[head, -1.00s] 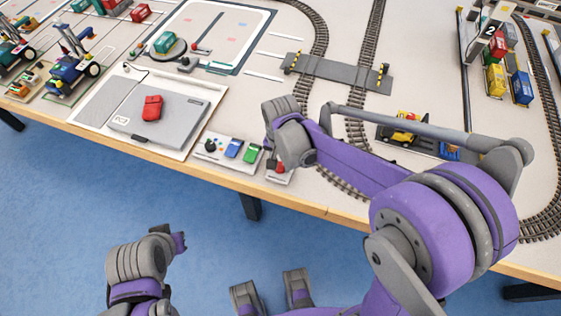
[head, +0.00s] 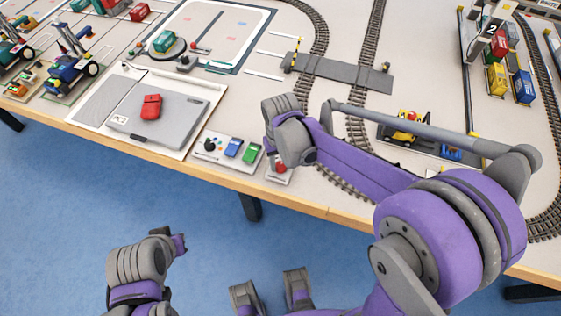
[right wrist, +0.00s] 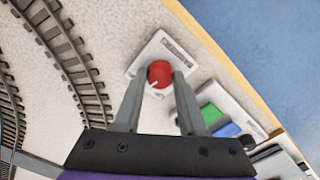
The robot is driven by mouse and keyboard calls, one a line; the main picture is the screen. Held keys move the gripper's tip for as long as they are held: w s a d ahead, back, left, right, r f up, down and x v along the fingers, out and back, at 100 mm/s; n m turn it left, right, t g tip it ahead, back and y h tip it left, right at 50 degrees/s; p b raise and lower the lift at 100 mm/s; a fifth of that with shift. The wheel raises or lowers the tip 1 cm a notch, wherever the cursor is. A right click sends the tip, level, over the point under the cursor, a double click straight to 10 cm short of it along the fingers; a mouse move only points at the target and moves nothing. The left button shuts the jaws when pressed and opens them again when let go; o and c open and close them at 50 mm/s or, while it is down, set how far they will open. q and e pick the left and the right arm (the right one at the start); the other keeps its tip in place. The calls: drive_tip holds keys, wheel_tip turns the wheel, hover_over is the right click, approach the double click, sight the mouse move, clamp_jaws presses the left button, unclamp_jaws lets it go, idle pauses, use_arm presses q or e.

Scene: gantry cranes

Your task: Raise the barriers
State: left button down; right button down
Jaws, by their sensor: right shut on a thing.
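The barriers stand at the grey level crossing (head: 340,72) over the tracks. The left barrier (head: 295,56), striped yellow and black, points steeply up. The right barrier (head: 386,72) is small and dark; its angle is hard to tell. My right gripper (right wrist: 159,78) is shut on a red knob (right wrist: 160,72), with one finger on each side. The knob has a white pointer mark and sits on a small white labelled box (right wrist: 174,50) at the table's front edge. Part of my left arm shows at the lower left of the head view; its fingers cannot be made out.
A control panel (head: 227,150) with a black knob and blue and green buttons is just left of the red knob. A grey platform (head: 170,125) with a red car (head: 151,107) lies farther left. My right arm crosses above the tracks and a yellow vehicle (head: 407,125).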

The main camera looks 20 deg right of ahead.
sight(280, 165)
drive_tip(key=n, duration=0.5)
drive_tip(key=shift+n+b, duration=0.3)
drive_tip(key=n, duration=0.4)
drive_tip(key=shift+n, duration=0.4)
drive_tip(key=shift+c, duration=2.3)
unclamp_jaws()
drive_tip(key=shift+r, duration=0.1)
wheel_tip(280, 165, up, 11)
drive_tip(key=p, duration=0.1)
